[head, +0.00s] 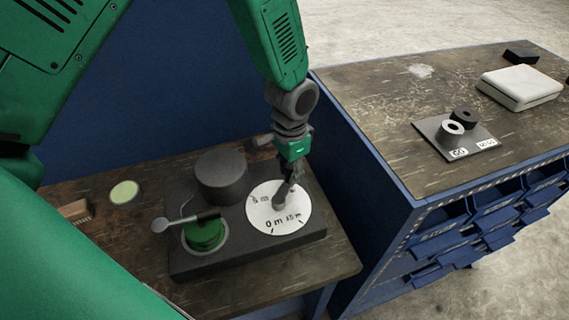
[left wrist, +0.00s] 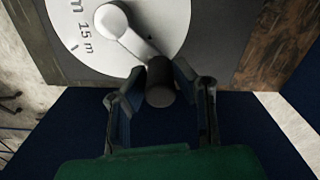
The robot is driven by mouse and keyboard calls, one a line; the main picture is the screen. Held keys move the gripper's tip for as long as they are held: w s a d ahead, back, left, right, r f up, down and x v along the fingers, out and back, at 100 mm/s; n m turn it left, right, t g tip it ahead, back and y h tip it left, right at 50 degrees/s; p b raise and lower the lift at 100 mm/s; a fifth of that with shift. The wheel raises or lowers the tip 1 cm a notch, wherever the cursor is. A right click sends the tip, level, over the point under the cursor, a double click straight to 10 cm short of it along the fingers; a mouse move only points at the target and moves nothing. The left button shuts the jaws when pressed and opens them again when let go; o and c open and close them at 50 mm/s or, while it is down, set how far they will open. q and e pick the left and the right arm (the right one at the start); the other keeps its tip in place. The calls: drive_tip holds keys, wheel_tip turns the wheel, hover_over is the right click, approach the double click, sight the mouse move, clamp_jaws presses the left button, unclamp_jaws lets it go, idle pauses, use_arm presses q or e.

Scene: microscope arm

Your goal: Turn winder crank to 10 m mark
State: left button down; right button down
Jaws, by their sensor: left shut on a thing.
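The winder's white dial (head: 262,224) lies on a dark base plate (head: 200,262). Marks reading 5 m, 0 m and 15 m show on it; a 10 m mark is not visible. A grey crank (head: 280,201) sits at the dial's middle and points up and to the right. In the left wrist view the crank arm (left wrist: 128,38) runs from its round hub to a dark handle (left wrist: 160,88) past the dial's rim. My left gripper (head: 292,172) is shut on that handle, one finger on each side, in the wrist view (left wrist: 160,95). My right gripper is not in view.
A dark cylinder (head: 221,176) and a green spool (head: 205,234) with a lever (head: 185,221) stand on the base plate. A brush (head: 75,211) and pale green disc (head: 125,192) lie left. A blue cabinet (head: 365,215) stands close on the right.

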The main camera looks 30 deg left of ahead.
use_arm(q)
drive_tip(key=shift+d+f+m+p, duration=0.1)
drive_tip(key=shift+d+m+p, duration=0.35)
drive_tip(key=shift+m, duration=0.35)
drive_tip(key=c, duration=1.3)
unclamp_jaws()
drive_tip(key=shift+w+f, duration=0.1)
drive_tip(key=shift+w, duration=0.15)
wheel_tip(320, 180, up, 12)
drive_tip(key=shift+w+f, duration=0.1)
